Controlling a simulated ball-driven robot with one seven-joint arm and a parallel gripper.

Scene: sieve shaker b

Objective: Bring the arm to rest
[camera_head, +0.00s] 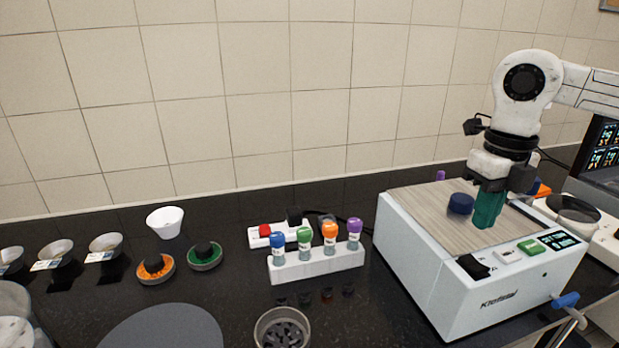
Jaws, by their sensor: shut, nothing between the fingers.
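My arm comes in from the right and bends down over the white boxy machine (478,283) marked with a brand name. My gripper (487,222) points down with its green fingers together and empty. It is in front of or over the wood-toned top of the machine; I cannot tell if the tips touch it. A dark blue round knob (460,203) is on the top, just left of my fingers. Part of the top behind my gripper is hidden.
A white rack (316,264) holds several colour-capped vials left of the machine. A round instrument (573,209) and screen (604,150) are at right. Space above the left counter is free.

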